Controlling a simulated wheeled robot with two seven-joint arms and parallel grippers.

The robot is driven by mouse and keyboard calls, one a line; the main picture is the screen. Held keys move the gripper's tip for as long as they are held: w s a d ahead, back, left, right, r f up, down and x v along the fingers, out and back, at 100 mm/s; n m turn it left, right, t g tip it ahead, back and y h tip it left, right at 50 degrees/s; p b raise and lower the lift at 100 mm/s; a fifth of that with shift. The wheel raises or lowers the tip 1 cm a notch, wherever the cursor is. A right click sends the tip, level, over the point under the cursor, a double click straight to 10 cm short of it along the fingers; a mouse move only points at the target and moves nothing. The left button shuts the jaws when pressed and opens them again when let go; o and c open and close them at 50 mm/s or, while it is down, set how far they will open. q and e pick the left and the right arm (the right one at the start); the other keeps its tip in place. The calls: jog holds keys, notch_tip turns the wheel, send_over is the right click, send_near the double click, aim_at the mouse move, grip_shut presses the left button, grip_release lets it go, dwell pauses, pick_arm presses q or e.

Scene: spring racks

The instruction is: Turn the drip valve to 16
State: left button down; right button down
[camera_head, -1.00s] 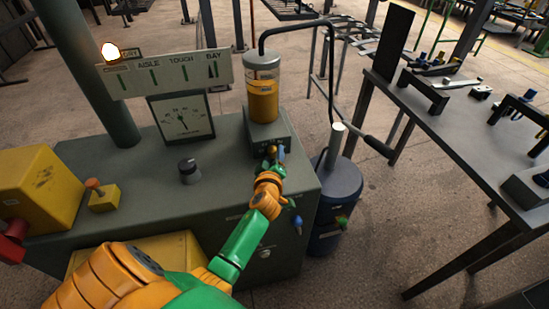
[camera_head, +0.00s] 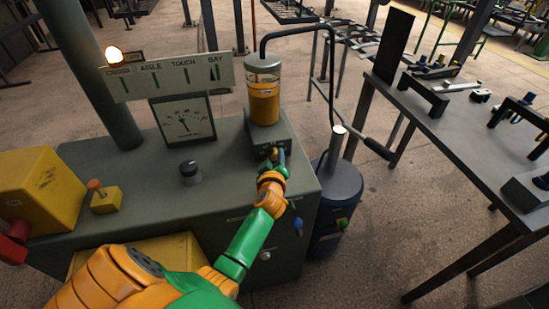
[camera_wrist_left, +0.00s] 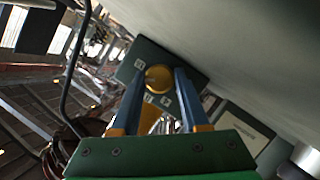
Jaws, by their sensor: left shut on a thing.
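The drip valve is a small yellow knob on the front of a dark green block (camera_head: 280,132) under a glass reservoir of amber fluid (camera_head: 264,100). My left gripper (camera_head: 277,157) is at the front of this block, its blue fingers shut on the knob. In the left wrist view, the round yellow drip valve knob (camera_wrist_left: 158,78) shows between the fingertips of the left gripper (camera_wrist_left: 157,88). Small white number plates sit around the knob, too small to read. The valve's setting cannot be told. My right gripper is not in view.
A gauge (camera_head: 184,118) and a black knob (camera_head: 190,171) are on the grey-green cabinet (camera_head: 150,165). A sign board (camera_head: 170,77) stands behind. A dark blue canister (camera_head: 335,195) stands right of the cabinet. A table (camera_head: 465,150) with parts is further right.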

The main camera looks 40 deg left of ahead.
pick_arm(q)
jog(key=shift+d+m+g+y, duration=0.1)
jog(key=shift+m+g+y, duration=0.2)
jog(key=shift+m+g, duration=0.3)
jog(key=shift+w+m+g+y+b, duration=0.1)
jog(key=shift+m+g+y+b, duration=0.35)
jog(key=shift+m, duration=0.65)
jog(key=shift+g, duration=0.25)
jog(key=c, duration=0.7)
grip_release()
jog(key=shift+r, duration=0.1)
